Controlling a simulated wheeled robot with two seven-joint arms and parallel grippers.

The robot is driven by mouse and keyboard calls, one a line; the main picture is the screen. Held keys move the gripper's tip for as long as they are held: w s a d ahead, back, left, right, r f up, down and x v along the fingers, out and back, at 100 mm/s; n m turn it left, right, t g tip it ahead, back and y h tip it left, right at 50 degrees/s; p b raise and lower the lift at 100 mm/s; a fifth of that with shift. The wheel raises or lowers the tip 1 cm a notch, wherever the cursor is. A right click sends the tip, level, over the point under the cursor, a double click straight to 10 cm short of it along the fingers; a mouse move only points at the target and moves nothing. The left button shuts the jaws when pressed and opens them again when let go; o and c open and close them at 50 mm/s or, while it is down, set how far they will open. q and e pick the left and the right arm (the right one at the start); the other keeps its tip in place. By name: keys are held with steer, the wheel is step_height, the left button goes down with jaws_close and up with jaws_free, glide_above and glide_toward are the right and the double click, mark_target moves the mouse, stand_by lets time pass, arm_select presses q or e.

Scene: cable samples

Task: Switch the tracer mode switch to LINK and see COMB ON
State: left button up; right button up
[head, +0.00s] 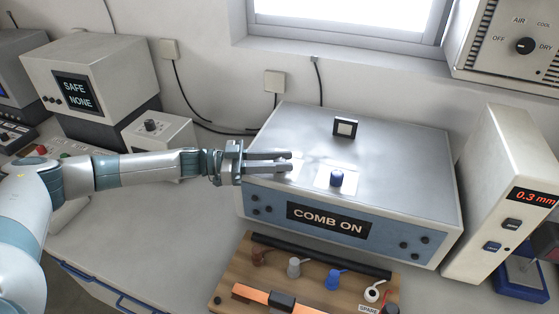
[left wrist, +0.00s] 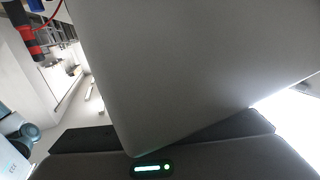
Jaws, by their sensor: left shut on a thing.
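The tracer box (head: 400,165) is a wide grey case with a blue front, and its black display (head: 325,219) reads COMB ON. My left gripper (head: 291,161) comes in from the left over the left part of the box top, its two fingers pointing right. The fingers are shut on what appears to be the mode switch, above a pale plate; the fingers hide it, and its setting and marks cannot be read. A blue knob (head: 337,178) stands on another pale plate to the right. In the left wrist view a large grey surface (left wrist: 200,70) fills the middle. My right gripper is not in view.
A black-framed square lamp or button (head: 345,127) stands at the back of the box top. A wooden rack (head: 240,272) with several small parts lies in front. A white unit (head: 505,190) reading 0.3 mm stands right. A monitor (head: 90,70) reads SAFE NONE.

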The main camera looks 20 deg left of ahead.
arm_select(q)
steer(key=o, duration=1.1)
steer(key=shift+c, duration=0.2)
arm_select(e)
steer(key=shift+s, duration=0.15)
arm_select(q)
steer(key=shift+a, duration=0.15)
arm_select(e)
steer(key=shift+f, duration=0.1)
arm_select(q)
steer(key=shift+s+a+f, duration=0.1)
steer(key=shift+s+a, duration=0.05)
steer(key=shift+a, duration=0.4)
steer(key=b+v, duration=0.5)
steer(key=v, duration=1.1)
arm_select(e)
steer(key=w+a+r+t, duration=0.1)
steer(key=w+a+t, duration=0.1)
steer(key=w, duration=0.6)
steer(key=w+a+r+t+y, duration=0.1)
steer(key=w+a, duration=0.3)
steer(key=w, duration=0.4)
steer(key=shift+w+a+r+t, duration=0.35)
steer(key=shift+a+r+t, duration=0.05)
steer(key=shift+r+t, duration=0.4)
